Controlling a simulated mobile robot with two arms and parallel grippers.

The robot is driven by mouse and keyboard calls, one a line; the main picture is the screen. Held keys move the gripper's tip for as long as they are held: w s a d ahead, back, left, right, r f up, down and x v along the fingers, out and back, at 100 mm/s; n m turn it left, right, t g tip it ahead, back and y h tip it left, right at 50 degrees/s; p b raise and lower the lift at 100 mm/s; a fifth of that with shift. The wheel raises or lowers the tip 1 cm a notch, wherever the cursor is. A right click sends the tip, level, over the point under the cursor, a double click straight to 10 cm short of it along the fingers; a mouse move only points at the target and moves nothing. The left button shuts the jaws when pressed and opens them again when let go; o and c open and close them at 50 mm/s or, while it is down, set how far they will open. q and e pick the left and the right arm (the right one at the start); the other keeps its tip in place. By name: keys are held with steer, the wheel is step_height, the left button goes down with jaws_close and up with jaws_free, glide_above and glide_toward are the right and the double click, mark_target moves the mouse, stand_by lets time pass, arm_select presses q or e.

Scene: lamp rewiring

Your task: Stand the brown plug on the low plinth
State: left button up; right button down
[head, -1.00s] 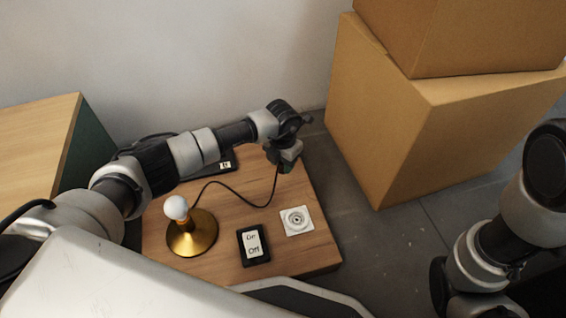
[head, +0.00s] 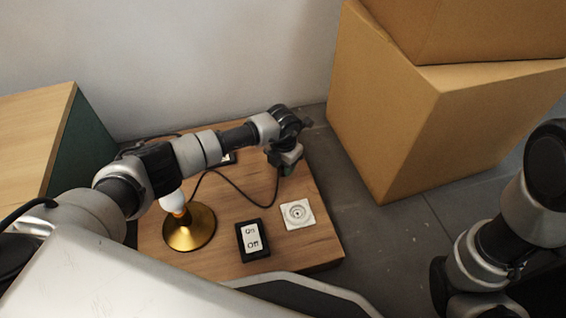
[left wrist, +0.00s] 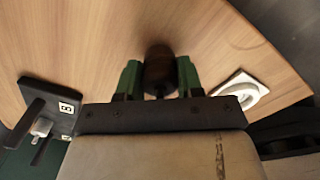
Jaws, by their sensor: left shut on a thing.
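The brown plug (left wrist: 160,70) shows dark and rounded between the green fingers of my left gripper (left wrist: 159,80) in the left wrist view. The gripper is shut on it. In the head view my left gripper (head: 287,167) is over the back right of a low wooden plinth (head: 300,247), and the plug is hidden there. I cannot tell whether the plug touches the wood. A black cord (head: 235,186) runs from the lamp side toward the gripper. My right gripper is not in view; only part of that arm shows at the right.
On the wood stand a brass lamp base (head: 190,230) with a white bulb (head: 172,202), an On/Off switch (head: 252,240) and a white socket (head: 297,214). A black labelled device (left wrist: 50,105) is at the left in the wrist view. Cardboard boxes (head: 420,120) stand to the right.

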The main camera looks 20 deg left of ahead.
arm_select(q)
steer(key=shift+f, duration=0.4)
stand_by(0.4)
steer(key=o, duration=1)
steer(key=shift+r, duration=0.1)
